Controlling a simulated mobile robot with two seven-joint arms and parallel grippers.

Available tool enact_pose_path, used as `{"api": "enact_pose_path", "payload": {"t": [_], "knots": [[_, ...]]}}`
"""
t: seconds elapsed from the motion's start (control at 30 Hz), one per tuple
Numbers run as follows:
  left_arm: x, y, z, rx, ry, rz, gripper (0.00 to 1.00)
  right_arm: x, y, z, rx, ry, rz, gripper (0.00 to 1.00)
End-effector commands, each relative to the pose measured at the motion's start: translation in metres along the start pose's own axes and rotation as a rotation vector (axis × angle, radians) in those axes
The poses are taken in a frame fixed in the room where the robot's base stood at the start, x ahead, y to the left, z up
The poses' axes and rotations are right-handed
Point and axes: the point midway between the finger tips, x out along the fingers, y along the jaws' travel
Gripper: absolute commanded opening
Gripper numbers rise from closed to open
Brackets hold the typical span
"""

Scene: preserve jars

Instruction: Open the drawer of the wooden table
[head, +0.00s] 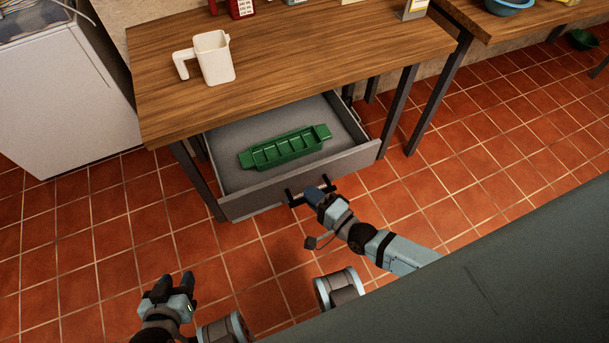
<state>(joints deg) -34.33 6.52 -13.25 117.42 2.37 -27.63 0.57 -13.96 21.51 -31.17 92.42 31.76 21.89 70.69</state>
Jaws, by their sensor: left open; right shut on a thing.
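The wooden table (290,55) has a grey drawer (235,205) under its top, and the drawer is pulled well out. A green tray with compartments (285,149) lies inside it. My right gripper (313,194) is shut on the dark drawer handle (296,200) at the drawer's front; its fingers partly hide the handle. My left gripper (172,285) is open and empty, low over the floor at the lower left, apart from the drawer.
A white jug (213,58) stands on the table top, with a red box (240,8) and other items at the back edge. A white appliance (65,90) stands at left. A second table (535,22) holds a blue bowl (508,5).

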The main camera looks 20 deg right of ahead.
Motion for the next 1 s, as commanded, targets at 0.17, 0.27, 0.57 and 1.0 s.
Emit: {"api": "enact_pose_path", "payload": {"t": [0.17,0.27,0.57,1.0], "knots": [[-0.002,-0.002,-0.003,0.006,-0.001,-0.004,0.43,-0.02,-0.001,0.008,-0.001,0.0,0.0,0.0],[-0.003,-0.002,-0.003,0.01,0.0,-0.004,0.43,-0.026,-0.001,0.011,-0.001,0.001,0.0,0.0],[-0.007,-0.001,0.003,0.02,-0.009,0.002,0.43,-0.03,0.0,0.012,-0.001,0.001,-0.001,0.0],[-0.006,0.001,0.0,0.014,-0.002,0.002,0.43,-0.03,0.0,0.012,-0.001,0.0,0.0,0.41]]}}
